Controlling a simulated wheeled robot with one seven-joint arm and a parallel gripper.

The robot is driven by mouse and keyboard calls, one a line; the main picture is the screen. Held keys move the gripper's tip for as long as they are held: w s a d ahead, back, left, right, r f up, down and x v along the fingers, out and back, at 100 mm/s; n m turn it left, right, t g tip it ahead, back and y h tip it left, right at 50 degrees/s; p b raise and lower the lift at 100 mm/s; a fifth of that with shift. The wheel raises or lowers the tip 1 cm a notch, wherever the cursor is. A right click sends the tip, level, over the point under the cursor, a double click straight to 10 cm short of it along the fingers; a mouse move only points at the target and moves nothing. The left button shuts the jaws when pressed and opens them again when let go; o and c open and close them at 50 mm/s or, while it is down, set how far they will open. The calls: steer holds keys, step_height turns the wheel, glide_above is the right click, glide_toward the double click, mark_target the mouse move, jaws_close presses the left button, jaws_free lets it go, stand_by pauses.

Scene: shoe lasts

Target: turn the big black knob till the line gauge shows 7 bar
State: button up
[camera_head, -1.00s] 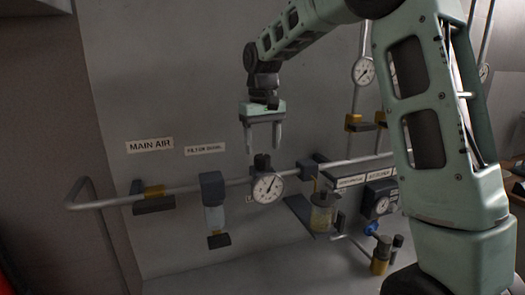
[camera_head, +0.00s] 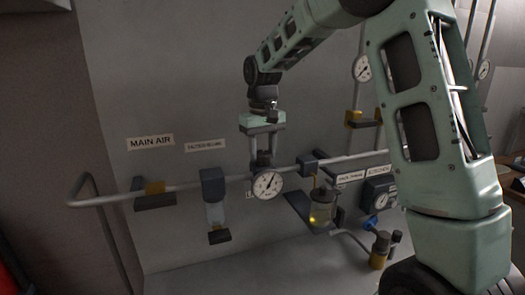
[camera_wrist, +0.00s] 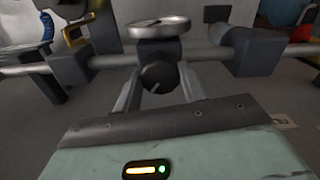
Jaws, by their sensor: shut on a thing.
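The big black knob (camera_wrist: 160,76) sits on top of the pipe body, behind the round line gauge. My gripper (camera_head: 264,160) points down over it and is shut on it, with one finger on each side. In the wrist view my gripper (camera_wrist: 158,95) has both fingers beside the knob, and a pale mark shows on the knob's top. The line gauge (camera_head: 267,185) has a white face with a dark needle pointing up and slightly right; its numbers are too small to read. In the wrist view the gauge (camera_wrist: 158,27) shows edge-on.
A horizontal pipe (camera_head: 105,199) runs across the wall. A filter bowl (camera_head: 215,213) hangs left of the gauge and an oiler bowl (camera_head: 322,210) hangs right.

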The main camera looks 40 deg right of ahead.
mark_target(263, 153)
steer(key=shift+m, duration=0.3)
steer(key=m, duration=0.2)
steer(key=shift+m, duration=2.2)
steer(key=o, duration=1)
step_height(263, 153, up, 18)
steer(key=shift+f+b, duration=0.25)
steer(key=shift+b, duration=0.95)
